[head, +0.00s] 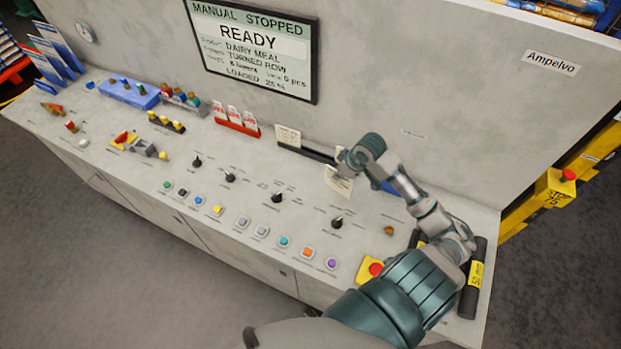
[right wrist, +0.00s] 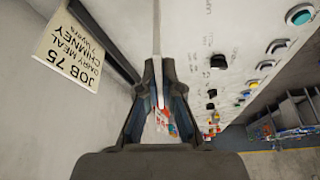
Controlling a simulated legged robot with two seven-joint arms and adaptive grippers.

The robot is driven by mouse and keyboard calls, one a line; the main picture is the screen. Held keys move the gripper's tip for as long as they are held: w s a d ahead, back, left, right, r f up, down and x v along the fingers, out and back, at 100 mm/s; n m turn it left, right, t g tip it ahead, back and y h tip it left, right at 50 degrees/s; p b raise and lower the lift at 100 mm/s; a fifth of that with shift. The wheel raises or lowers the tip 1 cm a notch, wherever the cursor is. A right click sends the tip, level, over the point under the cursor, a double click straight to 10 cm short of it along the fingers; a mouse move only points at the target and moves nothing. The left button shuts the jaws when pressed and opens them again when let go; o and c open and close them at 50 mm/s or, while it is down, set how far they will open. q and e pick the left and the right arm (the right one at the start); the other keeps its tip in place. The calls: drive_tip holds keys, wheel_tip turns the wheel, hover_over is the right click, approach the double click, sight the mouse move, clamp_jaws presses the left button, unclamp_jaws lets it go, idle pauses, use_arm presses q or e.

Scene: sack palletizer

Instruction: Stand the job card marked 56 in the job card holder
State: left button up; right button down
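My right gripper (head: 345,167) is shut on a pale card (head: 339,183) above the console, just in front of the right end of the dark job card holder (head: 305,151). In the right wrist view the held card (right wrist: 157,40) shows edge-on between the fingertips (right wrist: 158,68), so its number cannot be read. A card (head: 287,137) stands at the holder's left end. In the right wrist view a card reading JOB 75 (right wrist: 70,58) stands beside the dark holder rail (right wrist: 115,52), apart from the held card. My left gripper is out of view.
A red rack (head: 237,124) with white-and-red tags stands left of the holder. Black knobs (head: 277,197) and a row of coloured buttons (head: 284,241) lie in front. A red stop button on yellow (head: 371,269) is beside my right arm. The screen (head: 250,45) reads READY.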

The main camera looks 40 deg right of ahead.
drive_tip(key=s+d+r+n+p, duration=0.1)
drive_tip(key=s+d+r, duration=0.2)
drive_tip(key=d, duration=0.3)
drive_tip(key=s+d+r+n+y+p, duration=0.1)
drive_tip(key=s+d+r, duration=0.3)
drive_tip(key=d, duration=0.2)
drive_tip(key=s+d+r+n+p, duration=0.1)
drive_tip(key=s+d+r+p, duration=0.15)
drive_tip(key=d, duration=0.35)
drive_tip(key=f, duration=0.3)
drive_tip(key=f+b, duration=0.1)
drive_tip(key=shift+s+a+f, duration=0.15)
drive_tip(key=shift+s+f, duration=0.15)
drive_tip(key=shift+s, duration=0.1)
drive_tip(key=shift+a, duration=0.1)
drive_tip(key=shift+f, duration=0.2)
drive_tip(key=shift+f, duration=1)
drive_tip(key=shift+f, duration=0.2)
drive_tip(key=shift+f, duration=0.6)
